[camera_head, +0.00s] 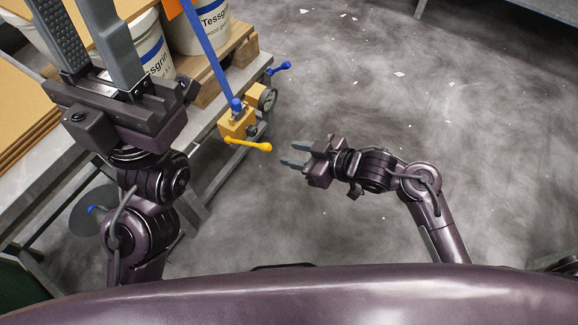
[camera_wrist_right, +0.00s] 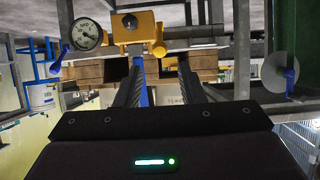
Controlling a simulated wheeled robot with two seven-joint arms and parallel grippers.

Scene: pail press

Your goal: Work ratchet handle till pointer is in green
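The yellow ratchet handle (camera_head: 248,145) sticks out from a yellow block (camera_head: 237,122) at the table's edge; its knob end also shows in the right wrist view (camera_wrist_right: 158,49). The round gauge (camera_wrist_right: 86,35) faces me at upper left in the right wrist view; its pointer and any green band are too small to read. In the head view the gauge (camera_head: 267,99) is seen side-on. My right gripper (camera_head: 283,154) is open and empty, right of the handle and apart from it. My left gripper (camera_head: 68,12) is open and empty over the table at left.
A blue bar (camera_head: 207,45) rises from the block. A blue-knobbed lever (camera_head: 281,68) sticks out beyond the gauge. White pails (camera_head: 200,28) stand on a wooden pallet (camera_head: 232,52). The grey table (camera_head: 207,115) fills the left; the floor (camera_head: 400,100) at right is clear.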

